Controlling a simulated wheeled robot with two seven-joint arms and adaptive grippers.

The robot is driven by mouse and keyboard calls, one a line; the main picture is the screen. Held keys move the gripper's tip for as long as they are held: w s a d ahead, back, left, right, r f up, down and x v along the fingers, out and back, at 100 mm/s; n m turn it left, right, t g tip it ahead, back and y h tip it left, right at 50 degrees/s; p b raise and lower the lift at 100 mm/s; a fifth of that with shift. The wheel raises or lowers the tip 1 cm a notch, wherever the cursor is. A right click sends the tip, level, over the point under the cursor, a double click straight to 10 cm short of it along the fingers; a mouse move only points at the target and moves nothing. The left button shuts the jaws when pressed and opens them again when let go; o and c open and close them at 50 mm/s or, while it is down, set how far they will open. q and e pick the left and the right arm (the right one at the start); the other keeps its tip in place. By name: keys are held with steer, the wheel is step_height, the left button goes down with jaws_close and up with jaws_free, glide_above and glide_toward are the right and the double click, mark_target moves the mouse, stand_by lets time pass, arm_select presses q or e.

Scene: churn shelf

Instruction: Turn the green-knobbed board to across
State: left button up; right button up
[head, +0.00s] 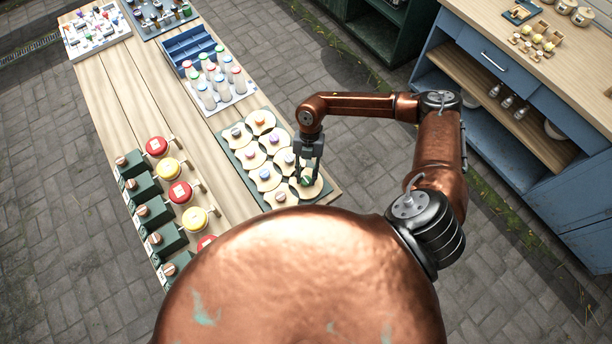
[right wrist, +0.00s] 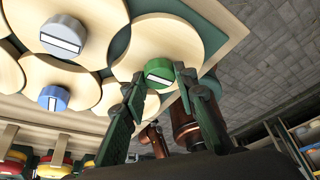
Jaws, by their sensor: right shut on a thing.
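The green-knobbed board is a round pale wooden disc (right wrist: 165,38) with a green knob (right wrist: 158,72) that bears a white bar. In the head view the green knob (head: 306,181) sits at the near right corner of the dark green panel (head: 231,156), which holds several such discs with knobs of other colours. My right gripper (head: 307,176) reaches down over the disc. In the right wrist view its two fingers (right wrist: 162,82) are on either side of the green knob, shut on it. My left gripper is not in view.
Neighbouring discs carry a grey knob (right wrist: 63,36) and a blue knob (right wrist: 54,98). Red and yellow round pieces (head: 168,168) on green blocks line the table's left side. A tray of bottles (head: 236,93) stands farther back. A blue cabinet (head: 545,120) is at the right.

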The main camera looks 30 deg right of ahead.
steer(key=shift+n, duration=0.3)
steer(key=n+b, duration=0.1)
steer(key=n, duration=0.1)
steer(key=n+h+b, duration=0.1)
steer(key=shift+w+a+n+g+h, duration=0.1)
steer(key=shift+a+n+g+h, duration=0.05)
steer(key=shift+n+g+h, duration=0.2)
steer(key=n+b, duration=0.1)
steer(key=n, duration=0.1)
steer(key=n+h+b, duration=0.1)
steer(key=n, duration=0.1)
steer(key=shift+a+n+h, duration=0.1)
steer(key=shift+n+h, duration=0.15)
steer(key=shift+n, duration=0.1)
steer(key=n+h+b, duration=0.1)
steer(key=n, duration=0.1)
steer(key=n+h+b, duration=0.1)
steer(key=n+b, duration=0.1)
steer(key=n, duration=0.1)
steer(key=shift+a+f, duration=0.1)
steer(key=shift+a, duration=0.05)
steer(key=shift+n+t+h+b, duration=0.6)
steer(key=shift+n+b, duration=0.3)
steer(key=shift+n, duration=0.8)
steer(key=o, duration=1.2)
steer(key=shift+c, duration=0.2)
